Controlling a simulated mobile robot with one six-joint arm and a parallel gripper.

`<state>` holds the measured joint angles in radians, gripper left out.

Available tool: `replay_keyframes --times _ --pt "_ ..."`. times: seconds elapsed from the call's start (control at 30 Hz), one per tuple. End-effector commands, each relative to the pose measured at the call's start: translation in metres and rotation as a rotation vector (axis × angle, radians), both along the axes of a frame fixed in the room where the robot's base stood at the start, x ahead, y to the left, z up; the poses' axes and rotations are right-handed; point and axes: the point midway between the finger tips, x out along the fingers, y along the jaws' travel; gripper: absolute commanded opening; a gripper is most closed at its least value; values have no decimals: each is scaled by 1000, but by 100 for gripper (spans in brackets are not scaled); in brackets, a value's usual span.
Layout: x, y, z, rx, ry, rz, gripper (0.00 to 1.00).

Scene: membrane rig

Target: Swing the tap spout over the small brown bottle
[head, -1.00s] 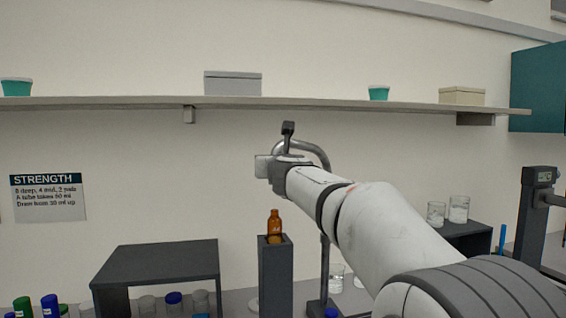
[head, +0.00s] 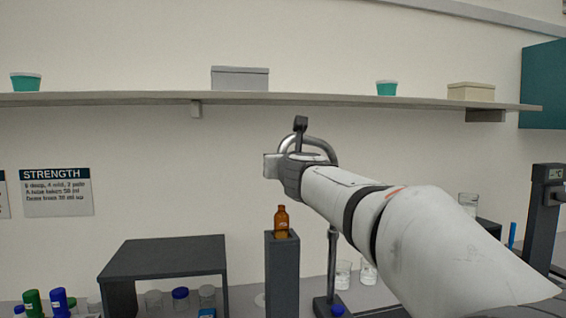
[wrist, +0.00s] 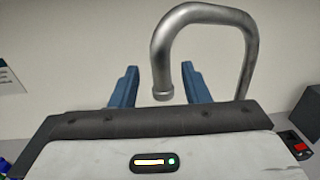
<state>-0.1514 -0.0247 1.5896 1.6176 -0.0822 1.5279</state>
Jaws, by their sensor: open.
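The small brown bottle (head: 281,224) stands upright on top of a tall dark stand (head: 283,272) in the head view. The tap's grey curved spout (head: 322,143) arches up behind my gripper, and its post (head: 333,270) rises right of the bottle. In the wrist view the spout (wrist: 206,14) bends over and its open end hangs down between the two blue fingers of my gripper (wrist: 160,68). The fingers are apart, with a gap on either side of the spout. In the head view my wrist hides the fingers and the spout's end. The bottle is not in the wrist view.
A dark low bench (head: 165,255) stands left of the bottle, with several capped jars below. Glass beakers (head: 343,274) stand right of the post. A long shelf (head: 330,100) runs along the wall above. A dark instrument (head: 545,215) stands at far right.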

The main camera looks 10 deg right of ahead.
Motion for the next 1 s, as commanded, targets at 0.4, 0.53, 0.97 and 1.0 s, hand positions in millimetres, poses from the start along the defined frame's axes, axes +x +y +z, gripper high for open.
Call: replay_keyframes --times 0.4,0.53,0.97,1.0 --pt "-25 -2 0 0 0 0 42" --pt "-25 -2 0 0 0 0 42" --pt "-89 20 -104 -977 35 332 42" --pt "-102 21 -127 -1130 41 405 42"
